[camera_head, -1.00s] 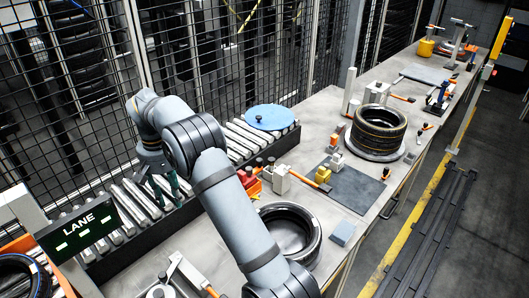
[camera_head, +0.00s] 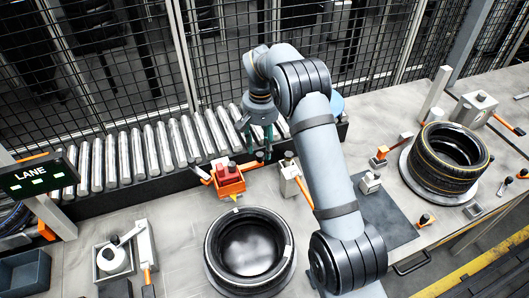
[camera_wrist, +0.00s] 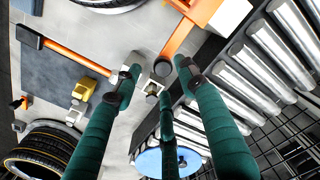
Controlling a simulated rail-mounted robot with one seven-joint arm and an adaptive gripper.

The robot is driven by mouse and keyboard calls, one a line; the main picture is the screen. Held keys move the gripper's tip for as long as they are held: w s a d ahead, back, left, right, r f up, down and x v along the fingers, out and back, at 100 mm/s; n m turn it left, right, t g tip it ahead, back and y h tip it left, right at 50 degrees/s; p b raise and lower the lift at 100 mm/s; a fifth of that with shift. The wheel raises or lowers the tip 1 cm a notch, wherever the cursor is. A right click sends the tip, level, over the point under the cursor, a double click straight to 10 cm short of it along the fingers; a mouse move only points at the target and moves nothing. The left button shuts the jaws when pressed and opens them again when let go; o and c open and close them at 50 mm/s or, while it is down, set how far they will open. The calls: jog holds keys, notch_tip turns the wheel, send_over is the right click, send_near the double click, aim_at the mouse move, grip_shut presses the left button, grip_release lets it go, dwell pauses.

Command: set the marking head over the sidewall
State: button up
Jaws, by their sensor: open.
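My gripper (camera_head: 258,150) is open and empty. It points down at the front edge of the roller conveyor, with its green fingers spread in the wrist view (camera_wrist: 158,78). A light block with a dark knob and an orange lever (camera_head: 289,178) stands just to its front right. It shows between and beyond the fingertips in the wrist view (camera_wrist: 160,68), apart from them as far as I can tell. A red block on an orange base (camera_head: 228,178) stands to its front left. A black tyre (camera_head: 250,252) lies flat on the bench, sidewall up. I cannot tell which fixture is the marking head.
The roller conveyor (camera_head: 150,155) runs along the mesh fence. A blue disc (camera_wrist: 155,162) lies on its far end. A yellow-striped tyre (camera_head: 447,160) rests on a round stand at right, past a dark mat (camera_head: 392,225). A lane sign (camera_head: 38,178) stands at left.

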aim_at(260, 154)
jog(key=f, duration=0.2)
jog(key=a+f, duration=0.1)
jog(key=f, duration=0.1)
jog(key=shift+s+p, duration=0.2)
jog(key=shift+p, duration=0.2)
jog(key=shift+w+d+f, duration=0.1)
jog(key=shift+d+f, duration=0.1)
grip_shut()
dwell(0.4)
